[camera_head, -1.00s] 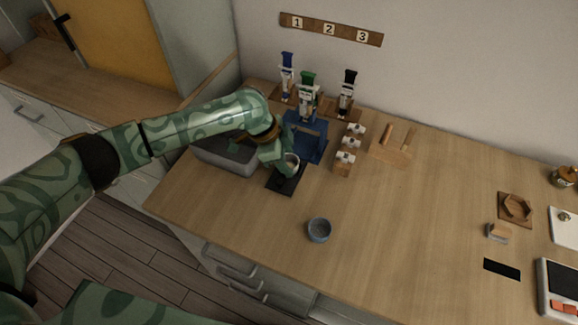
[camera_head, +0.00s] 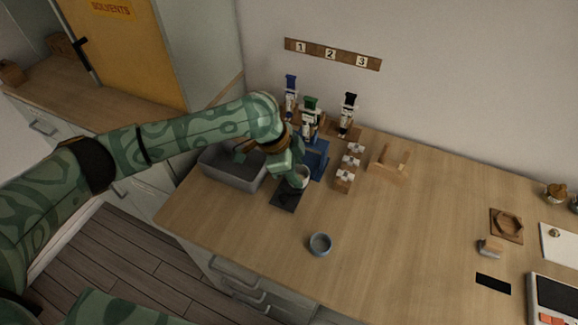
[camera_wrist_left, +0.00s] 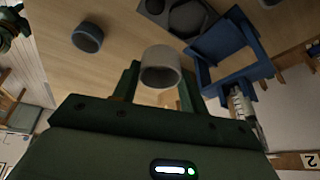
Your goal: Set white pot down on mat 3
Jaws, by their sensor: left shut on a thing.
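The white pot (camera_head: 304,178) is a small round cup in my left gripper (camera_head: 298,174), whose fingers are shut on it. It hangs above the counter beside the blue stand and the upper right of a dark mat (camera_head: 284,202). In the left wrist view the white pot (camera_wrist_left: 160,70) sits between the green fingers (camera_wrist_left: 157,88). A board (camera_head: 331,54) numbered 1, 2 and 3 hangs on the wall; I see no number on the dark mat, so I cannot tell which is mat 3. My right gripper is not in view.
A blue stand (camera_head: 316,160) is close to the pot. A grey-blue bowl (camera_head: 320,244) stands in front. A grey basin (camera_head: 230,171) is left, wooden blocks (camera_head: 345,179) and a wooden rack (camera_head: 388,166) right. A black rectangle (camera_head: 493,283) lies far right. The middle right is clear.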

